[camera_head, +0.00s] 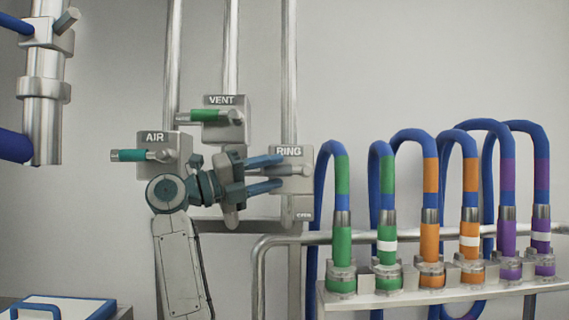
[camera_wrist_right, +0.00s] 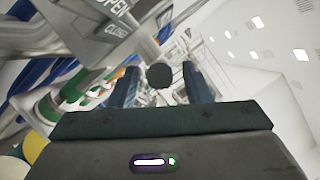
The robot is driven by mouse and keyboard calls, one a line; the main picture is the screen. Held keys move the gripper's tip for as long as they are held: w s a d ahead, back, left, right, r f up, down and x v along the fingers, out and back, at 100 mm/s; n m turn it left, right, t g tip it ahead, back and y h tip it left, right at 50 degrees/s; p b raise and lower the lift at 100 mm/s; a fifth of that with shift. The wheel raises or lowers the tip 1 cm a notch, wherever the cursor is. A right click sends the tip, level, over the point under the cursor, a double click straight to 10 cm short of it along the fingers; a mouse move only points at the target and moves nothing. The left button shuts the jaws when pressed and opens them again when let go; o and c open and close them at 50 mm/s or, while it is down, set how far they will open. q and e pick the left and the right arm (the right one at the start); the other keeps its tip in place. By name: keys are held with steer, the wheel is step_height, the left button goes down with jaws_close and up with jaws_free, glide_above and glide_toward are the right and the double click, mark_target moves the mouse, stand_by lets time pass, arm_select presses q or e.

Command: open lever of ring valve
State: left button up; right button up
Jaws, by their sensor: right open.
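The ring valve (camera_head: 300,158) is a grey metal block labelled RING on a vertical pipe. Its lever (camera_head: 284,171) points left, towards my right gripper (camera_head: 281,173), and is partly hidden by the fingers. My right gripper is open, its two blue-grey fingers above and below the lever. In the right wrist view, a dark round end (camera_wrist_right: 158,77), apparently the lever's, shows between the open fingers (camera_wrist_right: 160,85). Contact with either finger cannot be made out. My left gripper is not in view.
The air valve (camera_head: 157,142) and vent valve (camera_head: 222,112), both with green levers pointing left, are close by. A rack (camera_head: 400,298) of blue hoses with coloured bands stands at the right. A metal rail (camera_head: 275,242) runs below the ring valve.

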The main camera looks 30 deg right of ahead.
mark_target(286, 170)
steer(key=p+x, duration=0.1)
steer(key=x, duration=0.2)
steer(key=shift+s+d+r, duration=0.1)
steer(key=shift+d, duration=0.25)
steer(key=shift+a, duration=0.1)
steer(key=shift+c, duration=0.2)
jaws_close()
